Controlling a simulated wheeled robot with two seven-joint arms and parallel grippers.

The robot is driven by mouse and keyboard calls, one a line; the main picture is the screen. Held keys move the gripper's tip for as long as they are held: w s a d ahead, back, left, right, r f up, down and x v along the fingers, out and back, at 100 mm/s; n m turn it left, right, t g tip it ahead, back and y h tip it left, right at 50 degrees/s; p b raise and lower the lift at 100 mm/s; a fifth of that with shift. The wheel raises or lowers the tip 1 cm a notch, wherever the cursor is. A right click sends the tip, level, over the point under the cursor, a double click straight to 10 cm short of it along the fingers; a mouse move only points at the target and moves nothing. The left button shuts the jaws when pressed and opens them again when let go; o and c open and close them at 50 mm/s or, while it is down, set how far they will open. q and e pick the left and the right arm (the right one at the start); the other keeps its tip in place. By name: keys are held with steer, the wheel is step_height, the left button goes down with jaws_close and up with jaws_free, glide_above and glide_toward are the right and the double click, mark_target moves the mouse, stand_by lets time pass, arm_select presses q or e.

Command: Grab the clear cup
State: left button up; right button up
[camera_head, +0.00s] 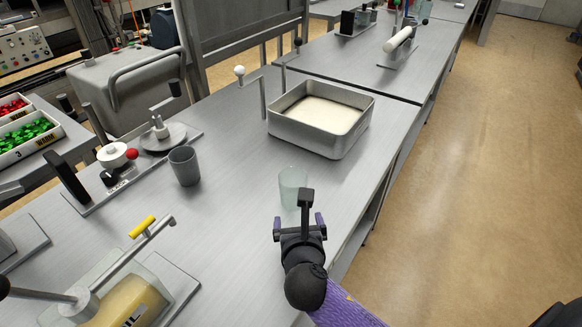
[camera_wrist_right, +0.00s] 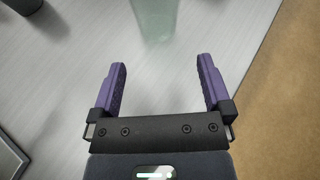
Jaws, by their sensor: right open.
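The clear cup (camera_head: 292,186) is a pale green see-through cup standing on the grey table. Part of it is hidden behind my right gripper in the head view. My right gripper (camera_head: 299,222) is open and empty, on the near side of the cup. In the right wrist view the cup (camera_wrist_right: 153,18) is ahead of the two purple fingers of the gripper (camera_wrist_right: 161,75), at the top edge and cut off. It is beyond the fingertips, not between them. My left gripper does not show.
A grey cup (camera_head: 185,166) stands left of the clear cup. A metal tray (camera_head: 318,139) with pale contents sits behind it. The table's right edge is close to my right gripper.

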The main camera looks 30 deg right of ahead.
mark_target(294, 196)
steer(key=shift+b+x, duration=0.35)
steer(key=shift+x, duration=0.8)
steer(key=b+x, duration=0.1)
steer(key=x, duration=0.1)
steer(key=b+x, duration=0.1)
steer(key=x, duration=0.2)
steer(key=r+b+x, duration=0.1)
steer(key=x, duration=0.2)
steer(key=shift+w+a+b, duration=0.1)
steer(key=shift+w+b, duration=0.25)
steer(key=shift+w, duration=0.1)
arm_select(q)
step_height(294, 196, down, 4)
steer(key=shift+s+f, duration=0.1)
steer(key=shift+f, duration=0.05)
arm_select(e)
steer(key=shift+r, duration=0.1)
steer(key=shift+c, duration=0.3)
steer(key=c, duration=0.8)
steer(key=shift+r, duration=0.15)
steer(key=shift+c, duration=0.2)
